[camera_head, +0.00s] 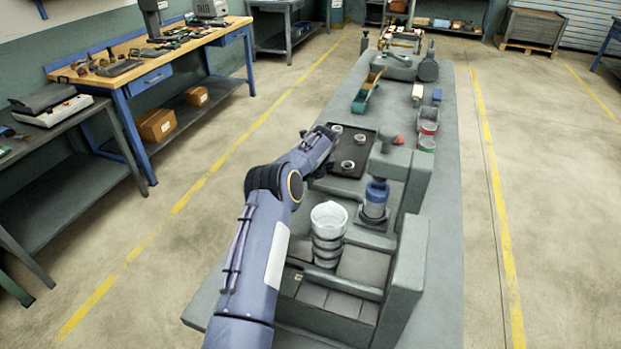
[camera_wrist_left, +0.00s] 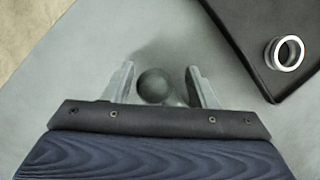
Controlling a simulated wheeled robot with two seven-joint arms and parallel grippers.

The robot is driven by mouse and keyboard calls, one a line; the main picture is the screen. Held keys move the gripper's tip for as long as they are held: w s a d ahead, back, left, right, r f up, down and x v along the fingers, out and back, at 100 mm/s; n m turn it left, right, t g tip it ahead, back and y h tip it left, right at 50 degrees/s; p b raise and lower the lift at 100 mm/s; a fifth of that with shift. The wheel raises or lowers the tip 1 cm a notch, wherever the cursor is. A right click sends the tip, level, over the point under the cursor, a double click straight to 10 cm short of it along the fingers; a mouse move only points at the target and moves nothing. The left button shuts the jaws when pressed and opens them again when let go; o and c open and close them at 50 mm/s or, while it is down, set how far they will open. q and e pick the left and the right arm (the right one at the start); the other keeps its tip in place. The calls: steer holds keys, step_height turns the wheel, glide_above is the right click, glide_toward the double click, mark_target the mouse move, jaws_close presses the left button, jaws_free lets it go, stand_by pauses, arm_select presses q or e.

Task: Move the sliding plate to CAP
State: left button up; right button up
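My left arm comes in from the left, and its wrist is over the left edge of the grey bench. In the left wrist view my left gripper (camera_wrist_left: 160,82) is open, with a dark round knob (camera_wrist_left: 154,84) between its fingers. Gaps show on both sides of the knob. In the head view my arm hides the knob. The grey machine (camera_head: 408,275) stands on the bench, with a white funnel-shaped cup on stacked rings (camera_head: 328,232) and a blue capped bottle (camera_head: 375,198). I cannot make out the sliding plate or a CAP label. My right gripper is not in view.
A dark tray (camera_head: 376,160) with several metal rings lies beside my wrist; its corner and one ring (camera_wrist_left: 285,53) show in the wrist view. Cups (camera_head: 428,127), a red piece (camera_head: 398,139) and a green-blue holder (camera_head: 366,96) stand farther back.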

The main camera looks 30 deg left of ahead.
arm_select(q)
steer(key=shift+s, duration=0.15)
steer(key=b+v, duration=0.1)
steer(key=v, duration=0.6)
steer(key=shift+d+r+b, duration=0.15)
steer(key=shift+r+b, duration=0.2)
steer(key=shift+r, duration=0.05)
steer(key=shift+f, duration=0.1)
